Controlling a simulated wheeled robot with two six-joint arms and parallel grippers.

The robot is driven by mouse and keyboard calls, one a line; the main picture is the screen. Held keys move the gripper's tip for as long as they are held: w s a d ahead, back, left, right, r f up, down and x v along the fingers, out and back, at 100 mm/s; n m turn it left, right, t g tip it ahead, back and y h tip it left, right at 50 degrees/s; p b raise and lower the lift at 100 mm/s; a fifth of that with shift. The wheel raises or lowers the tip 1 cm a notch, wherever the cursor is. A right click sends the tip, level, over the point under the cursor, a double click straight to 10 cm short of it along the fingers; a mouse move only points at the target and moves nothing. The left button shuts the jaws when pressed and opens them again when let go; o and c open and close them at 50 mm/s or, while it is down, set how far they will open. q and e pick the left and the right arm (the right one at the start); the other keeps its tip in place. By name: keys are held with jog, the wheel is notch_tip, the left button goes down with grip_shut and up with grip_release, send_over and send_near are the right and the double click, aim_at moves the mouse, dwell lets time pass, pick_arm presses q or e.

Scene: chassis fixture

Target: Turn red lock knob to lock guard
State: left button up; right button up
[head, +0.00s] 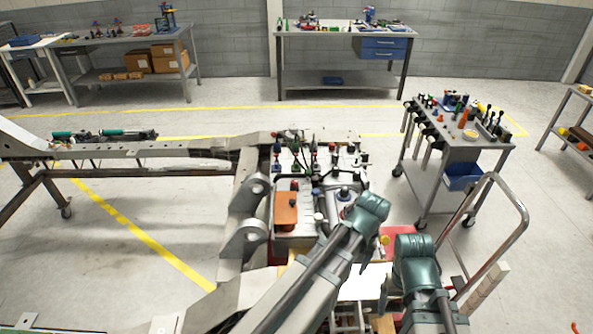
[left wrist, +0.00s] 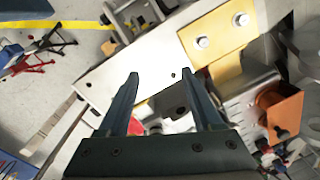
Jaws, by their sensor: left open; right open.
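An orange box-like cover (head: 286,212), which may be the guard, stands on the crowded fixture plate in the head view, a small dark knob on its face. A small red knob-like part (head: 295,185) is just behind it; I cannot tell whether it is the lock knob. The orange cover also shows at the right of the left wrist view (left wrist: 283,108). My left gripper (left wrist: 160,75) is open and empty above a pale plate, apart from the cover. My right gripper (head: 382,294) is small and partly hidden by my arm; it is open, right of the cover.
A long metal chassis frame (head: 150,150) runs left from the fixture. A tool cart (head: 460,150) stands at the right, beside a hand truck (head: 518,215). Benches line the back wall. Clamps and small parts crowd the fixture; the floor behind it is clear.

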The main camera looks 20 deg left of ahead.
pick_arm(q)
jog(key=w+a+r+n+p, duration=0.1)
jog(key=w+a+r+n, duration=0.1)
jog(key=w, duration=0.3)
jog(key=w+a+r+n+p, duration=0.1)
jog(key=w+a+r+n, duration=0.1)
jog(key=w, duration=0.3)
notch_tip(320, 180, up, 6)
jog(key=n+h+p, duration=0.1)
jog(key=n+p, duration=0.5)
jog(key=n, duration=0.8)
send_over(294, 181)
pick_arm(e)
notch_tip(294, 181, up, 10)
pick_arm(q)
jog(key=shift+f, duration=0.2)
pick_arm(e)
jog(key=shift+f, duration=0.1)
pick_arm(q)
notch_tip(294, 181, down, 14)
jog(key=b, duration=1.3)
jog(key=shift+w+r, duration=0.1)
jog(key=shift+r, duration=0.15)
pick_arm(e)
notch_tip(294, 181, down, 14)
jog(key=shift+r, duration=0.25)
pick_arm(q)
jog(key=shift+c, duration=0.2)
grip_shut()
